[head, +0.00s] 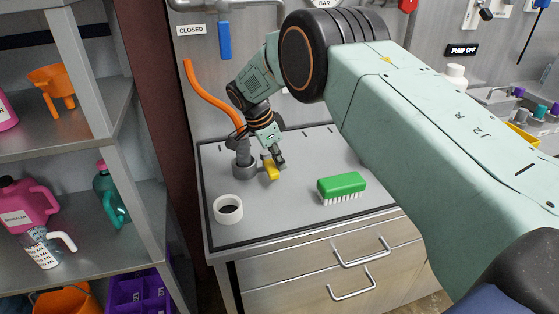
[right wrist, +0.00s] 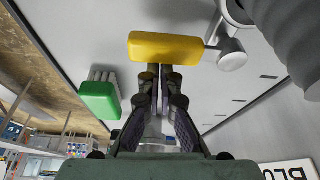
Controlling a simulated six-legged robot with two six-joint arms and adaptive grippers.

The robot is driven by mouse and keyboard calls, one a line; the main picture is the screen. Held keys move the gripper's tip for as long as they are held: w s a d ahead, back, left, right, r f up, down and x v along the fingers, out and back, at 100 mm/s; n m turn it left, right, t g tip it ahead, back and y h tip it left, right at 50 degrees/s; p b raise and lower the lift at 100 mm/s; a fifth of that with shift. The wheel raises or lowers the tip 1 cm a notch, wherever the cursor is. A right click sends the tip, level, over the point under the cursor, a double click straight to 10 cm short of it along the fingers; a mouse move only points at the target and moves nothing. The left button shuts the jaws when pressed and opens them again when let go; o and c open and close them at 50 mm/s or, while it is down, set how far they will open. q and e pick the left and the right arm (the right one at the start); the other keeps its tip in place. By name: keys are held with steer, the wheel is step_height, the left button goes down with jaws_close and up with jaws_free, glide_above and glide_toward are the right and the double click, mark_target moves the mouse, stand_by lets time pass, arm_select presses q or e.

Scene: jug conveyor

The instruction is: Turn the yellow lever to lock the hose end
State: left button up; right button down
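The yellow lever (head: 271,171) sticks out beside a grey hose fitting (head: 243,167) on the grey worktop. The orange hose (head: 212,100) comes down from the upper left towards the fitting; its lower end is partly hidden behind my right arm. My right gripper (head: 278,158) is right at the lever. In the right wrist view, the yellow lever (right wrist: 165,47) lies across the fingertips (right wrist: 160,76), which are together with nothing between them. They touch or almost touch its edge; I cannot tell which. A metal pivot (right wrist: 229,52) joins the lever's end. My left gripper is not in view.
A white tape roll (head: 228,209) and a green brush (head: 341,187) lie on the worktop; the brush (right wrist: 100,100) also shows in the right wrist view. A shelf (head: 85,225) with jugs stands at the left. The worktop's front middle is clear.

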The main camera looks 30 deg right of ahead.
steer(key=d, duration=0.3)
steer(key=shift+s, duration=0.3)
steer(key=shift+w+d+r, duration=0.1)
steer(key=shift+d+r, duration=0.05)
steer(key=shift+r, duration=0.5)
steer(key=v, duration=0.8)
steer(key=shift+d+r, duration=0.15)
steer(key=shift+r, duration=0.05)
